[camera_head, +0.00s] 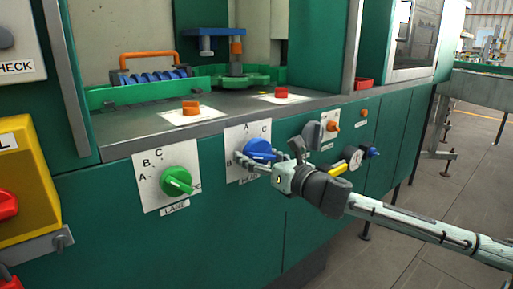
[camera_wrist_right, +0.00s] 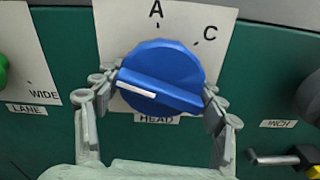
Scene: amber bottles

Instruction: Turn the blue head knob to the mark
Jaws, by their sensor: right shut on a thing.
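The blue head knob (camera_head: 259,149) sits on a white plate (camera_head: 234,135) on the green machine front. In the right wrist view the knob (camera_wrist_right: 165,65) fills the middle, above a HEAD label (camera_wrist_right: 157,119). Its white pointer line lies to the left and slightly up. Letter A is above the knob and C is at its upper right, with small ticks; any lettering behind the knob or fingers is hidden. My right gripper (camera_head: 262,162) is shut on the knob; in the wrist view its fingers (camera_wrist_right: 163,88) touch both sides. My left gripper is not in view.
A green knob (camera_head: 177,181) on a LANE plate is to the left. A grey knob (camera_head: 312,134) and a black-and-blue fitting (camera_head: 353,156) are to the right. A yellow box (camera_head: 22,180) with a red switch projects at far left. Open floor lies at right.

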